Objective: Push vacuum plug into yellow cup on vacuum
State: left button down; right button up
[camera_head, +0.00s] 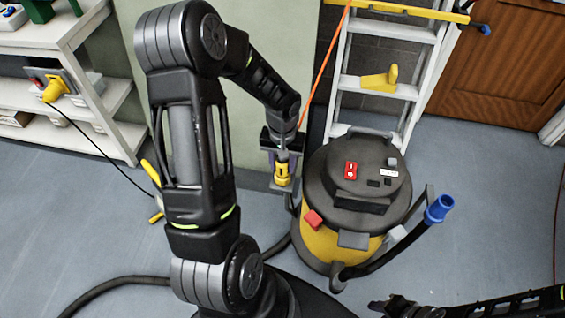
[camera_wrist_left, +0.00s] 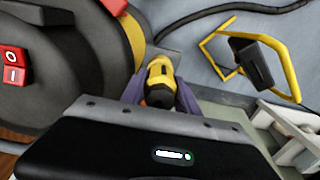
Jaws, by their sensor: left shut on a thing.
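The vacuum (camera_head: 330,246) is a round machine with a black lid and a yellow body, standing on the floor right of centre. My left gripper (camera_head: 282,168) is shut on the yellow and black vacuum plug (camera_head: 283,176), just left of the vacuum's lid. In the left wrist view the plug (camera_wrist_left: 159,72) sits between the purple-grey fingers, beside the vacuum's yellow side (camera_wrist_left: 134,38) and apart from the lid. I cannot make out the yellow cup. Part of my right arm (camera_head: 470,306) shows at the bottom right; its finger opening cannot be made out.
A white ladder (camera_head: 384,90) leans behind the vacuum. A blue-ended hose (camera_head: 438,210) sticks out at its right. Shelves (camera_head: 120,135) with a yellow plug and cable stand at the left. A yellow-framed item (camera_wrist_left: 290,75) lies on the floor. Bare floor lies at the right.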

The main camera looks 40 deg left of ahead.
pick_arm(q)
jog(key=shift+f+b, duration=0.65)
jog(key=shift+f, duration=0.15)
jog(key=shift+r, duration=0.1)
jog(key=c, duration=0.8)
grip_release()
jog(key=shift+r, duration=0.1)
notch_tip(320, 180, up, 8)
jog(key=shift+f+p, duration=0.2)
jog(key=shift+p, duration=0.45)
